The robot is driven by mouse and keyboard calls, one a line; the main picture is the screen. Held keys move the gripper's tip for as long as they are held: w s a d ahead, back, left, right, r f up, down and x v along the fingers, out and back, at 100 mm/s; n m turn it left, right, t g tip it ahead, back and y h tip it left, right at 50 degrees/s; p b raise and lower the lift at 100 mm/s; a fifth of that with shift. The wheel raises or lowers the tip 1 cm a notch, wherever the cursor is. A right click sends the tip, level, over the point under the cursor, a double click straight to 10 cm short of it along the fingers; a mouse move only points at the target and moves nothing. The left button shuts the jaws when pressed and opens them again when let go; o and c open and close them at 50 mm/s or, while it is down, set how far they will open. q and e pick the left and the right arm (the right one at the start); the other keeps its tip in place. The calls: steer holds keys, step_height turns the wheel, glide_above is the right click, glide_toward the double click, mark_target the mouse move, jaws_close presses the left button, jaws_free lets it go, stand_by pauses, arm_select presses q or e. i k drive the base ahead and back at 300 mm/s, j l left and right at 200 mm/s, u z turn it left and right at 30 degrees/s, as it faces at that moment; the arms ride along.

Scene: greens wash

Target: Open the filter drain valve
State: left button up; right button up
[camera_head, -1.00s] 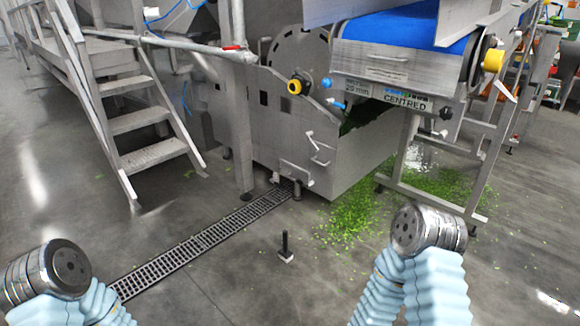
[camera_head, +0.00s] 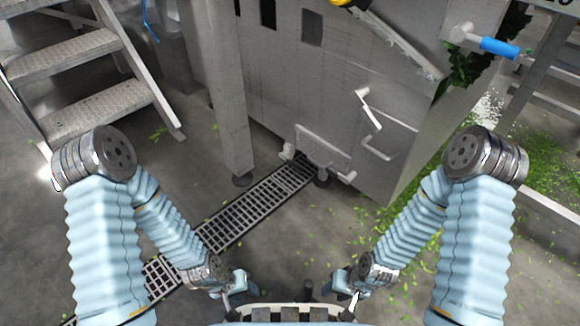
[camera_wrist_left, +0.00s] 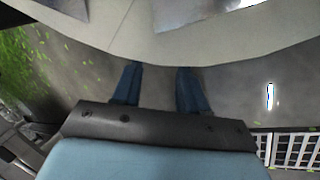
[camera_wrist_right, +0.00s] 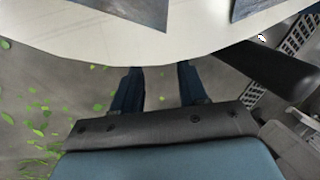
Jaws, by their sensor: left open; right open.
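The steel filter tank (camera_head: 320,90) stands in front of me. A bent pipe with a small fitting (camera_head: 322,150) sits low on its front, above the floor drain. Bare metal lever-like handles (camera_head: 374,125) are on the tank's front to the right, and a blue-handled valve (camera_head: 498,47) is at upper right. I cannot tell for sure which is the drain valve. My left gripper (camera_head: 240,288) and right gripper (camera_head: 342,284) are low and near my body, apart from the tank. Both are open and empty in the left wrist view (camera_wrist_left: 156,88) and right wrist view (camera_wrist_right: 158,88).
A floor drain grating (camera_head: 255,215) runs diagonally to the tank's foot. Metal stairs (camera_head: 85,75) and a steel post (camera_head: 222,90) stand at left. Green leaf scraps (camera_head: 545,150) litter the floor at right.

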mark_target(298, 169)
steer(key=j+z, duration=0.4)
steer(key=k+j+z, duration=0.15)
steer(key=z, duration=0.25)
steer(key=k+j+z, duration=0.15)
steer(key=j+z, duration=0.2)
steer(key=i+l+z, duration=0.1)
steer(key=i, duration=0.25)
